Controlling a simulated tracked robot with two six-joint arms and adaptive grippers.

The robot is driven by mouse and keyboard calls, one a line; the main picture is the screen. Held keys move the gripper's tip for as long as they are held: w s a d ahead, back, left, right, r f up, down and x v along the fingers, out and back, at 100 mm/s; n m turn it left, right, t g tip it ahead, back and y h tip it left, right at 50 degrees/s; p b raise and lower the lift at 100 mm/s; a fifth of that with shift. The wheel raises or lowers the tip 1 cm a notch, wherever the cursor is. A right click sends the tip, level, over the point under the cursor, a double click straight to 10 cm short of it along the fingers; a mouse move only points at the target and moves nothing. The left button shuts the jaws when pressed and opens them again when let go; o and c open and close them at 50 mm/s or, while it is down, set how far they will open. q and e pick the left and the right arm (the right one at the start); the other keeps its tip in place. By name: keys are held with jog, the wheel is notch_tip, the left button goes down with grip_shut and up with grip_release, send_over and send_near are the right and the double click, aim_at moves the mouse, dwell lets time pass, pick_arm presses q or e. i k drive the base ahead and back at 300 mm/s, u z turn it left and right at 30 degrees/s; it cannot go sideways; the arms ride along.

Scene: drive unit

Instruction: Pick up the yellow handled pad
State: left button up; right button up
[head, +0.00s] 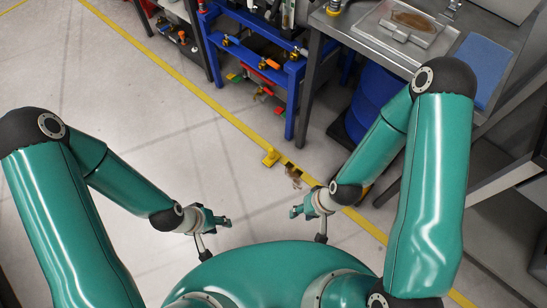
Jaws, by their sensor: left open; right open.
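A small yellow object (270,158), which may be the yellow handled pad, is on the floor at the yellow floor line. It is too small to make out a handle or a pad clearly. My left gripper (215,230) is open and empty, low in front of my body and to the lower left of the yellow object. My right gripper (305,219) is open and empty, to the lower right of it. Both grippers are apart from the yellow object, and nothing covers it.
A blue rack (288,95) with tools and valves stands behind the line. A small brownish item (293,174) lies near the line. The left floor is clear.

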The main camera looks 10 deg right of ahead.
aim_at(272, 156)
jog(key=z, duration=0.05)
jog(key=i, duration=0.9)
jog(key=u, duration=0.1)
